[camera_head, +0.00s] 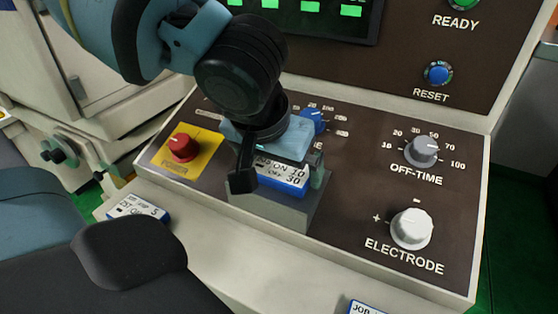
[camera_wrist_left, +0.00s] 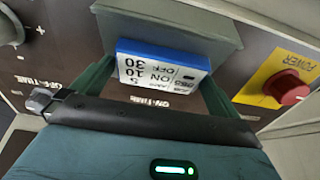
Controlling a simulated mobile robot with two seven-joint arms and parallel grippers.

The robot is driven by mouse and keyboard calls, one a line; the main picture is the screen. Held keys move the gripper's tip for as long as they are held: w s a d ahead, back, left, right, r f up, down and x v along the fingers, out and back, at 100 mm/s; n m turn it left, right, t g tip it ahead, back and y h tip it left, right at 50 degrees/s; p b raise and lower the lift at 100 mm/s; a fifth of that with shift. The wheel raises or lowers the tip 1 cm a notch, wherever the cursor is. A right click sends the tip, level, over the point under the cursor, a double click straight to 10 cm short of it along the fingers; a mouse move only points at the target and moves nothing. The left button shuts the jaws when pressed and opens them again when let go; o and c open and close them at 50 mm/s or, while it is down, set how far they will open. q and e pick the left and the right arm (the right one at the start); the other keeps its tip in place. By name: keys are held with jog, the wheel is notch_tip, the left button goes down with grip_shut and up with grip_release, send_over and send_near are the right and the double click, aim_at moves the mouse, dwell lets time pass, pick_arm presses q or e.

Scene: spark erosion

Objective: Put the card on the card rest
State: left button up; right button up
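The card (camera_head: 283,178) has a blue edge and a white label with ON 10 and OFF 30. It is at the grey card rest (camera_head: 268,210) on the control panel, slightly tilted, its lower part seeming to meet the rest. My left gripper (camera_head: 281,170) is over the rest, with one finger at each side edge of the card. In the left wrist view the card (camera_wrist_left: 162,70) fills the space between the fingers, with the grey rest (camera_wrist_left: 185,25) behind it. I see no clear gap at either finger. My right gripper is not in view.
A red POWER button (camera_head: 183,147) is left of the rest. A blue knob (camera_head: 314,122) is close behind the gripper; OFF-TIME (camera_head: 422,151) and ELECTRODE (camera_head: 411,228) knobs are to the right. Other cards lie on the front ledge at left (camera_head: 139,209) and bottom (camera_head: 366,307).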

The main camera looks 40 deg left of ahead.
pick_arm(q)
jog(key=shift+s+r, duration=0.1)
jog(key=shift+r, duration=0.55)
jog(key=p+v, duration=0.2)
jog(key=v, duration=0.9)
jog(key=shift+p, duration=0.4)
jog(key=shift+s+f, duration=0.1)
